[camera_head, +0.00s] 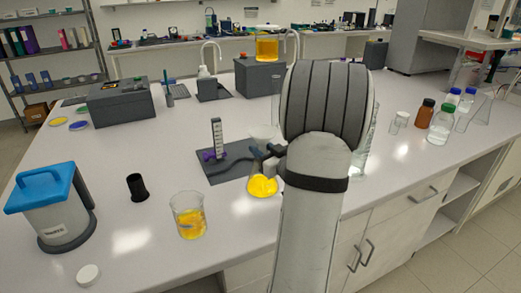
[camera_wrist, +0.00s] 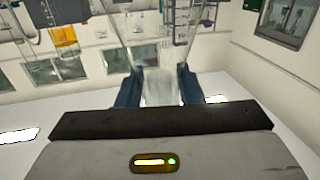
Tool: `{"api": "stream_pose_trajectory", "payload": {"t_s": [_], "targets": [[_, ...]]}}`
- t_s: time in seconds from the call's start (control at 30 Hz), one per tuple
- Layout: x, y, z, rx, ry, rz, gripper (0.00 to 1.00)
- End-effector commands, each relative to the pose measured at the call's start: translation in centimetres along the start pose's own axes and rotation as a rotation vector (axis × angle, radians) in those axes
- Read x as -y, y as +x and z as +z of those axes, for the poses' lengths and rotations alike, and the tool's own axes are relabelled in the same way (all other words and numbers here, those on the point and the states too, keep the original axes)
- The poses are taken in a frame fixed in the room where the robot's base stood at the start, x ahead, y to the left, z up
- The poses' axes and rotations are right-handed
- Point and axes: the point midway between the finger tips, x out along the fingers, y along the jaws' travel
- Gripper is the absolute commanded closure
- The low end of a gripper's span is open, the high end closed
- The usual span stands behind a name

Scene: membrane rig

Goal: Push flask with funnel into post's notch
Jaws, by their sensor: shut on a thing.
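The flask (camera_head: 262,186) holds yellow liquid and stands at the front edge of a dark base plate (camera_head: 226,170). The clear funnel (camera_head: 264,132) sits in its top. The post (camera_head: 217,137) rises from the plate, to the left of the flask, with a purple part low on it. The flask and post look apart. My gripper (camera_head: 268,157) comes from the right and is shut at the flask's neck. In the wrist view its blue fingers (camera_wrist: 160,90) hold clear glass between them, with the funnel (camera_wrist: 150,40) flaring above. The notch cannot be made out.
A beaker of yellow liquid (camera_head: 189,215) stands at front left, near a black cup (camera_head: 137,187) and a blue-lidded container (camera_head: 52,208). Bottles (camera_head: 441,122) stand on the right. Behind, a beaker of amber liquid (camera_head: 267,47) is above a grey box (camera_head: 258,78).

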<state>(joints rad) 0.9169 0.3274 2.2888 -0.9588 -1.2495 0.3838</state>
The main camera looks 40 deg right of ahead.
Motion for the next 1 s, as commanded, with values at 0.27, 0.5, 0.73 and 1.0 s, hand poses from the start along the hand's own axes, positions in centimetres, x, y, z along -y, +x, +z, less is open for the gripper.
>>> {"api": "stream_pose_trajectory", "payload": {"t_s": [0.27, 0.5, 0.73, 1.0], "targets": [[0.0, 0.7, 0.1, 0.000, -0.002, -0.002, 0.99], [-0.2, 2.2, 0.2, 0.002, -0.002, -0.001, 0.99], [-0.3, 3.6, 0.2, 0.002, -0.001, -0.002, 0.99], [-0.5, 5.2, 0.3, 0.002, -0.001, -0.003, 0.99]]}}
